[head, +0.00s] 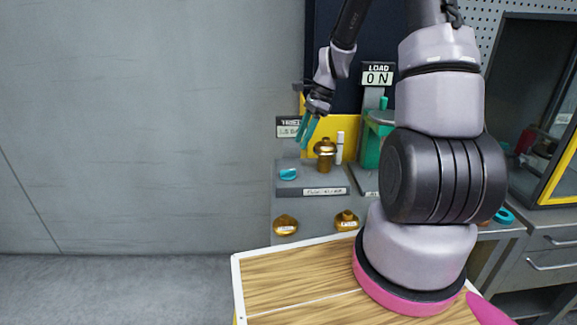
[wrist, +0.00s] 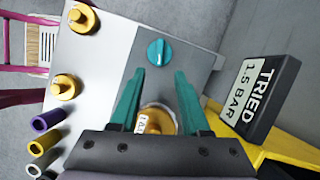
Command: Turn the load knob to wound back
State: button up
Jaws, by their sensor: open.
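The load sign (head: 378,76) at the back reads ON. Which knob is the load knob cannot be told. A round teal knob (head: 289,174) sits on the grey panel; in the wrist view the knob (wrist: 160,53) lies just beyond my fingertips, with a pale mark on its face. My gripper (head: 306,132) hangs above the panel, open and empty. In the wrist view its teal fingers (wrist: 158,80) are apart, with a brass fitting (wrist: 156,121) showing between and below them.
The brass fitting (head: 325,157) stands upright right of the teal knob. A yellow plate (head: 345,125) and a green part (head: 372,145) stand behind. Purple, yellow and white cylinders (wrist: 47,118) lie at the wrist view's lower left. A wooden-topped surface (head: 290,285) is in front.

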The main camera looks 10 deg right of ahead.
aim_at(289, 170)
jog(key=x, duration=1)
grip_shut()
